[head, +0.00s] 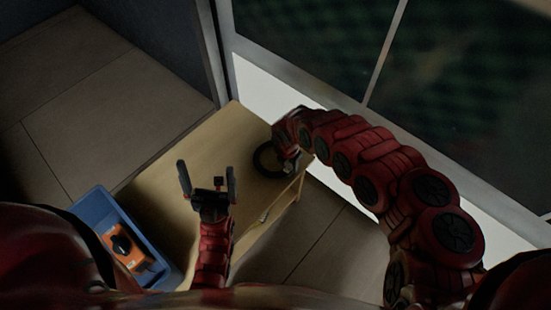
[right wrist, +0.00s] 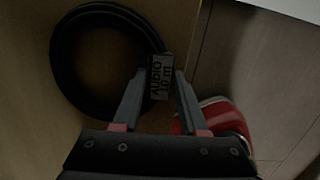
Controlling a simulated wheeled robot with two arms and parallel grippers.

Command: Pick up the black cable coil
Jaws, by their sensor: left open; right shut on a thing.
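The black cable coil (head: 268,160) lies on the wooden table near its far right corner. In the right wrist view the coil (right wrist: 66,68) is a dark ring with a label tag (right wrist: 161,78) reading "AUDIO 10 m". My right gripper (right wrist: 160,85) is shut on the tag side of the coil, with the tag between its fingertips. In the head view my right gripper (head: 291,162) is at the coil's right side, partly hidden by my arm. My left gripper (head: 207,180) is open and empty above the table, left of the coil.
The wooden table (head: 190,150) is otherwise bare. A blue crate (head: 90,200) at lower left holds an orange object with a black knob (head: 122,245). A glass wall with a white frame (head: 222,50) stands behind the table. Open floor (head: 90,90) lies to the left.

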